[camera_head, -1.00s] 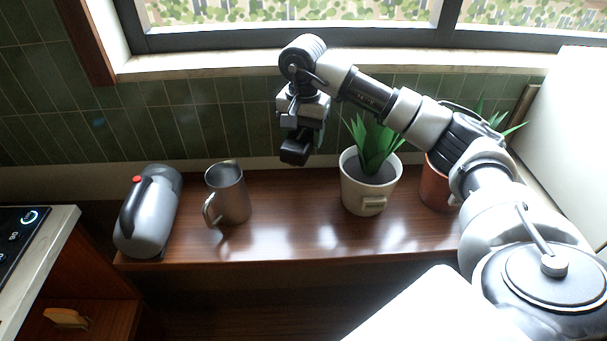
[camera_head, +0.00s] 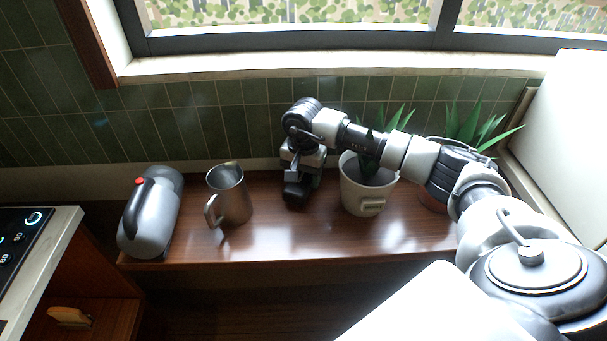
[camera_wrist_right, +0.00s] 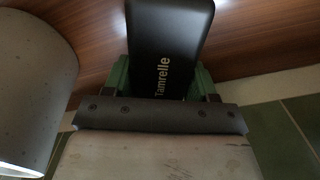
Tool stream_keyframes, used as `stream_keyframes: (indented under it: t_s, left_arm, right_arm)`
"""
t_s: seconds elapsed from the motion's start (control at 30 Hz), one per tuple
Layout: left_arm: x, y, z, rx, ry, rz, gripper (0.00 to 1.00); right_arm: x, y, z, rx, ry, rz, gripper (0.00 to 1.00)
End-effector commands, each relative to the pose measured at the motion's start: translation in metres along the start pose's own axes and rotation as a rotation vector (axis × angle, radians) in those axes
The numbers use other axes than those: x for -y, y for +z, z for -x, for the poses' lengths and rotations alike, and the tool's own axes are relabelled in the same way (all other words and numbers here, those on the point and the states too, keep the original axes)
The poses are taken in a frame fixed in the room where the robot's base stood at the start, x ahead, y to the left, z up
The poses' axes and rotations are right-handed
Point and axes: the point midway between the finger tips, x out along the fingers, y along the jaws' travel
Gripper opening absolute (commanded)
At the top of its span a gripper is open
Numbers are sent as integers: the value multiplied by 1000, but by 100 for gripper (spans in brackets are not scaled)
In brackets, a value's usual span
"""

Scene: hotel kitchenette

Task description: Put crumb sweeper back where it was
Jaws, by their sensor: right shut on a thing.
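The crumb sweeper (camera_head: 295,192) is a small black block held by my right gripper (camera_head: 302,172) over the wooden shelf, between the metal pitcher and the white plant pot. In the right wrist view the black sweeper (camera_wrist_right: 170,35), lettered "Tamrelle", sits between the green fingers of my right gripper (camera_wrist_right: 162,80), which is shut on it. Its lower end is at or close to the shelf top; I cannot tell whether it touches. My left gripper is not in view.
The white plant pot (camera_head: 362,200) stands just right of the gripper and also fills the left of the wrist view (camera_wrist_right: 35,90). A metal pitcher (camera_head: 230,196) and a grey kettle-like vessel (camera_head: 152,218) stand left. The tiled wall (camera_head: 220,130) is close behind. The shelf front (camera_head: 290,240) is clear.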

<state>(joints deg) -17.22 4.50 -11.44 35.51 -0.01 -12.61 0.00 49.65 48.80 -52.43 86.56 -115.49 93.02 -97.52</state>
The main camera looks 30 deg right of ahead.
Motion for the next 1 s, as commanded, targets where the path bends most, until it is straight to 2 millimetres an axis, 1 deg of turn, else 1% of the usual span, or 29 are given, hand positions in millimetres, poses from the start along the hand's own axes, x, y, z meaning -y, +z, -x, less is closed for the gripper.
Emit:
stream_keyframes:
  t_s: [0.13,0.17,0.3,0.33,0.57,0.67,0.73,0.87,1.0]
  left_arm:
    - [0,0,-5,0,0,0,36]
    - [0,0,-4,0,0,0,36]
    - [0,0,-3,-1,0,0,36]
    - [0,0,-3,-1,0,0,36]
    - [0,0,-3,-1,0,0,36]
    - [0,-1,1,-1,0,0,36]
    - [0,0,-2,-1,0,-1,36]
    - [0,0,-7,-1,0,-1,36]
    - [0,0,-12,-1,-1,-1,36]
  right_arm:
    - [0,0,-4,0,0,0,35]
    - [0,0,-4,0,0,0,59]
    - [0,0,-3,0,0,0,80]
    - [0,0,-3,0,0,0,83]
    - [0,0,-2,0,0,0,83]
    - [0,0,2,0,0,0,83]
    - [1,0,7,-2,-3,0,83]
    - [1,-1,30,-4,-4,0,83]
    - [1,-1,62,-3,-5,0,83]
